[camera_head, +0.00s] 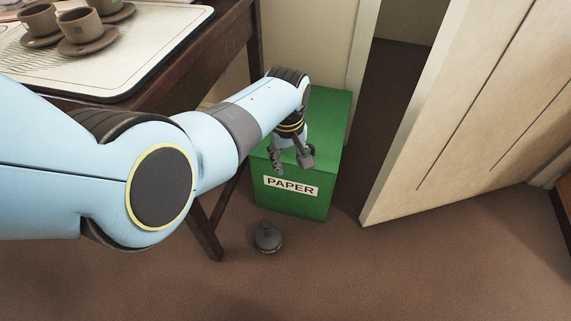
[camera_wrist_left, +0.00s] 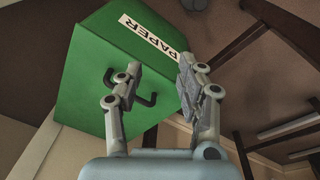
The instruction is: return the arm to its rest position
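My left arm reaches across the head view from the left, bent at the elbow. My left gripper (camera_head: 291,165) points down over the green PAPER box, overlapping its top and front edge in that view. In the left wrist view the gripper's fingers (camera_wrist_left: 160,68) are spread apart, with nothing held between them. Whether they touch the box cannot be told. My right gripper is in neither view.
The green PAPER box (camera_head: 290,198) stands on the floor beside a dark wooden table (camera_head: 233,40). A tray (camera_head: 150,72) with brown cups is on the table. A dark weight (camera_head: 267,237) sits on the floor. A pale door (camera_head: 470,120) stands ajar at right.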

